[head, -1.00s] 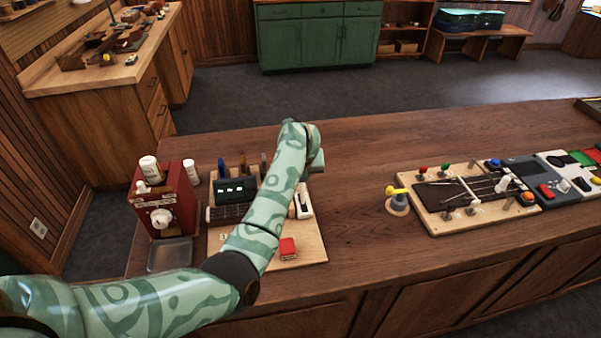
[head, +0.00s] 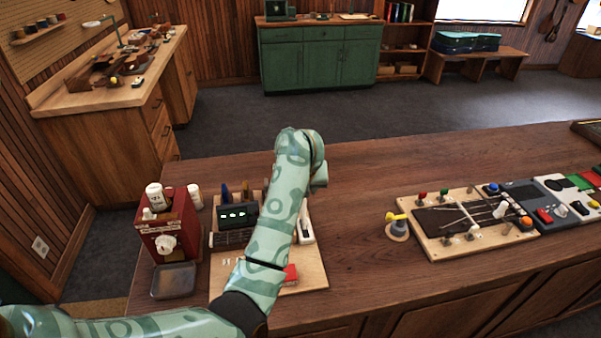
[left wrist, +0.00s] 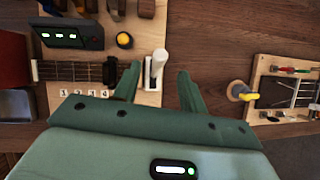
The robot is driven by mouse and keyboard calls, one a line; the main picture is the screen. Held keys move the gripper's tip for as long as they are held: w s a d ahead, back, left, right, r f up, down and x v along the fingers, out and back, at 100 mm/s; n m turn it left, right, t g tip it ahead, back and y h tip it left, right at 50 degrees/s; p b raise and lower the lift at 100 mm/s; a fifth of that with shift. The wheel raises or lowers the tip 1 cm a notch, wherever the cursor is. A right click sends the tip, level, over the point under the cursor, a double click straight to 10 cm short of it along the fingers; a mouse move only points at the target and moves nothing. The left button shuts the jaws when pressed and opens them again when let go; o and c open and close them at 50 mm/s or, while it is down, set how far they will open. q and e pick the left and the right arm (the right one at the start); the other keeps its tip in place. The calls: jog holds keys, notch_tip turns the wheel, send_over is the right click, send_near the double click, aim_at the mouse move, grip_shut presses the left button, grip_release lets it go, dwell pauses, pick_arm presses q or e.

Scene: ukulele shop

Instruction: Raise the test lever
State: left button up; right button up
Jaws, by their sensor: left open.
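The white lever (left wrist: 157,66) stands on a light wooden board, near the board's right edge. In the head view its white base (head: 306,228) shows just right of my left forearm. My left gripper (left wrist: 159,70) is open in the left wrist view, with one finger on each side of the lever. I see a gap on both sides, and cannot tell whether the fingers are level with it. In the head view my left arm hides the gripper and part of the board (head: 312,271). My right gripper is not in view.
A red machine (head: 168,220) stands left. A yellow-topped knob (head: 397,226) and a stringed board (head: 440,247) lie right, with bare counter between.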

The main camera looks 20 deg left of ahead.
pick_arm(q)
jog(key=p+v, duration=0.1)
jog(key=v, duration=0.6)
jog(key=shift+d+f, duration=0.1)
jog(key=shift+f, duration=0.05)
